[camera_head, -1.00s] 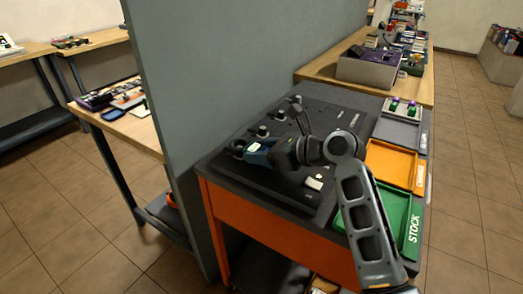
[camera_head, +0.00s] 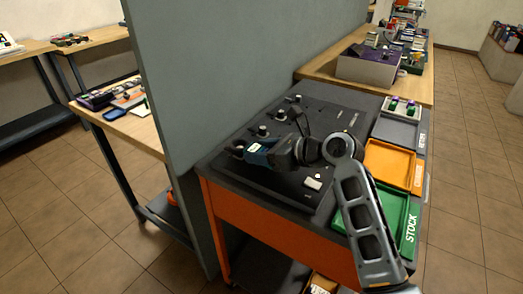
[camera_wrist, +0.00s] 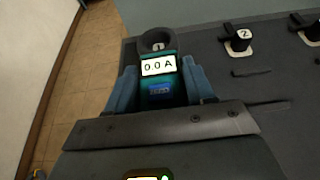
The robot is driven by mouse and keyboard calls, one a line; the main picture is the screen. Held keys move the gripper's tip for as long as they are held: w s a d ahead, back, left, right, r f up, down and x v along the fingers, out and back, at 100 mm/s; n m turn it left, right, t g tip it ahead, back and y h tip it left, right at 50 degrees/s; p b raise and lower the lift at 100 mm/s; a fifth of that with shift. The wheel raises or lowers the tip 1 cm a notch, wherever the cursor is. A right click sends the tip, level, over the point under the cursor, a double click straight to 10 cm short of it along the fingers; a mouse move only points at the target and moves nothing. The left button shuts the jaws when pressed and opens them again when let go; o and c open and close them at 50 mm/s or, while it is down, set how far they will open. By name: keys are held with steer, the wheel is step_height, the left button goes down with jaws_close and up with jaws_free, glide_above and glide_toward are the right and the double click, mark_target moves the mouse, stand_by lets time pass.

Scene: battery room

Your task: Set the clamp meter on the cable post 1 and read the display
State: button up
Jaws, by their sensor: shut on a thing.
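The clamp meter (camera_wrist: 158,80) is teal with a dark ring jaw at its far end. My gripper (camera_wrist: 160,90) is shut on it, with a blue finger on each side. In the head view, my gripper (camera_head: 270,154) is low over the dark panel, and the ring end is at the near-left post (camera_head: 238,147).
Post 2 (camera_wrist: 239,38) stands close to the right of the meter, with more posts in a row behind. A grey partition (camera_head: 190,100) rises along the left. A green STOCK tray (camera_head: 390,215), an orange tray (camera_head: 390,163) and a grey tray (camera_head: 397,131) line the right side.

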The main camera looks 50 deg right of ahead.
steer(key=shift+f, duration=0.5)
steer(key=o, duration=1.1)
steer(key=shift+c, duration=0.2)
steer(key=p+v, duration=0.3)
steer(key=shift+s+r, duration=0.25)
steer(key=shift+p+v, duration=2.7)
steer(key=shift+v, duration=1.05)
steer(key=shift+f, duration=0.1)
